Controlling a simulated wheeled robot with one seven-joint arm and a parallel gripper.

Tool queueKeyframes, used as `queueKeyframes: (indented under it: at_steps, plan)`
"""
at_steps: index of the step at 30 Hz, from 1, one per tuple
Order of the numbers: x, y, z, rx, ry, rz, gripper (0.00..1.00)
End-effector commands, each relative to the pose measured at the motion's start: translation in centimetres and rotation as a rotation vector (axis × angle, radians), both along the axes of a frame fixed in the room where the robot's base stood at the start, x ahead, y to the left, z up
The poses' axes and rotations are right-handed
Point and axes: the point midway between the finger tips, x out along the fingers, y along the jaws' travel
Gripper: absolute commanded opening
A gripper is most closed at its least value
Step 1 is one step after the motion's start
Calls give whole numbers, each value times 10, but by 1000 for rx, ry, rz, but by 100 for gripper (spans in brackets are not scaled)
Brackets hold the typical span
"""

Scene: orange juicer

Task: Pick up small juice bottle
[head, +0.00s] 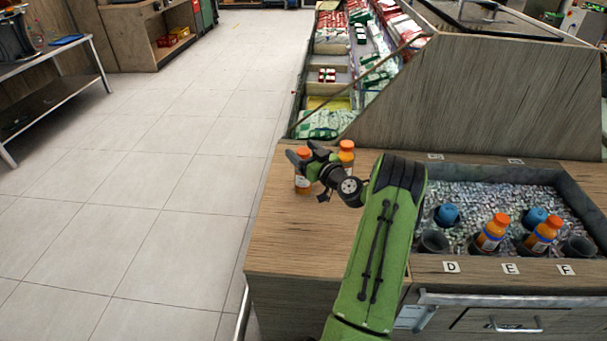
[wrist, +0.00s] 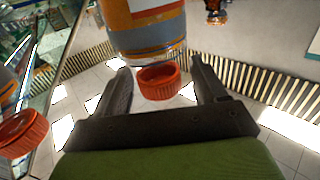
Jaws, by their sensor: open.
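Two small orange juice bottles with orange caps stand on the wooden counter in the head view. The left bottle (head: 301,185) is partly hidden by my gripper (head: 303,156), and the right bottle (head: 346,150) is just behind my wrist. In the wrist view one bottle (wrist: 147,28) appears upside down, its red-orange cap (wrist: 158,84) between my open fingers (wrist: 160,66) in the picture. I see no finger contact with it. A second bottle (wrist: 8,88) shows at the left edge, outside the fingers. Which bottle is which across views is unclear.
A sunken tray (head: 433,258) at the right holds more bottles (head: 490,236) in dark cups, above labels D, E and F. A slanted wooden panel (head: 450,105) rises behind the counter. The counter's left part (head: 285,240) is bare, with open floor beyond its edge.

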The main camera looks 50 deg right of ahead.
Motion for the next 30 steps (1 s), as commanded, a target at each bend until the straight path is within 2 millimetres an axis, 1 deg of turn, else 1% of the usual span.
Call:
queueKeyframes:
  at_steps: [2, 3, 8, 15, 17, 26, 28, 30]
  plan:
    - [0, 0, 0, 0, 0, 0, 71]
    - [0, 0, 0, 0, 0, 0, 69]
    - [-1, 0, 0, 0, 0, 0, 45]
    - [-1, 0, 0, -1, 1, 0, 8]
    - [-1, 0, 0, -1, 1, 0, 0]
    - [-1, 0, 2, -1, -2, 0, 0]
    - [-1, 0, 9, -3, -2, 1, 0]
    - [-1, 0, 24, -6, -3, 0, 0]
